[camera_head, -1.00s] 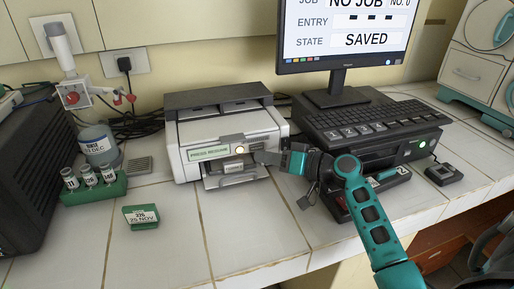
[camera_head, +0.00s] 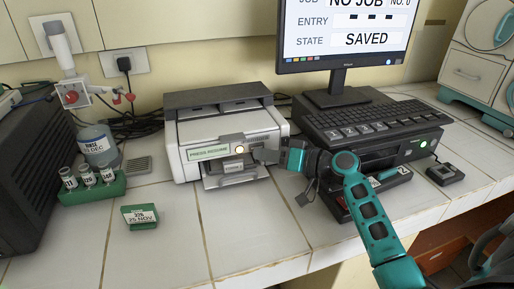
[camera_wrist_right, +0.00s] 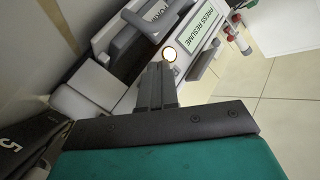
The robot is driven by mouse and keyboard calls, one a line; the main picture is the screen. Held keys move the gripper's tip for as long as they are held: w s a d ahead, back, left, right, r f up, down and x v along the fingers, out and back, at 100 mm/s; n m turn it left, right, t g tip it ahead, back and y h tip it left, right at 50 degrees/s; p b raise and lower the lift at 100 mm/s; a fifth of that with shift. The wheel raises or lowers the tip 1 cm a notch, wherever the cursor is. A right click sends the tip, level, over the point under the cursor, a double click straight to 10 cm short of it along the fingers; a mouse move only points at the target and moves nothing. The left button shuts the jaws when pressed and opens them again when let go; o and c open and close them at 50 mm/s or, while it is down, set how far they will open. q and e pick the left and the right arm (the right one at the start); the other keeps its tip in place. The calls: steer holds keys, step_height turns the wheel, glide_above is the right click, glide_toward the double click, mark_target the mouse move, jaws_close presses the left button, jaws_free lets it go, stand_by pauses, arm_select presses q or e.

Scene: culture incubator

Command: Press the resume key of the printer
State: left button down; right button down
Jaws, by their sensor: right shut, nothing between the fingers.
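The white and grey printer (camera_head: 200,135) stands on the tiled bench against the wall. A green-tinted panel on its front reads PRESS RESUME (camera_head: 208,153). The round lit resume key (camera_head: 239,150) is just right of that panel; it also glows in the right wrist view (camera_wrist_right: 169,54). My right gripper (camera_head: 262,156) is shut and empty, pointing left at the printer's front, a little right of the key. In the right wrist view the closed fingers (camera_wrist_right: 157,72) end just short of the key; whether they touch the printer I cannot tell. My left gripper is not in view.
A monitor (camera_head: 345,40) reading NO JOB and SAVED stands behind a black keyboard (camera_head: 360,115) at the right. A green vial rack (camera_head: 95,190) and a green label stand (camera_head: 140,217) are at the left. The tiles before the printer are clear.

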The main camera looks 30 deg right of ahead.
steer(key=shift+w+d, duration=0.1)
steer(key=shift+w, duration=0.2)
steer(key=shift+s, duration=0.2)
stand_by(0.4)
steer(key=shift+s+a, duration=0.2)
steer(key=shift+s, duration=0.35)
steer(key=shift+s, duration=0.1)
steer(key=shift+s+a, duration=0.2)
steer(key=shift+s, duration=0.6)
steer(key=shift+s+a, duration=0.2)
steer(key=shift+s, duration=0.55)
steer(key=shift+s+a, duration=0.2)
steer(key=shift+s, duration=0.6)
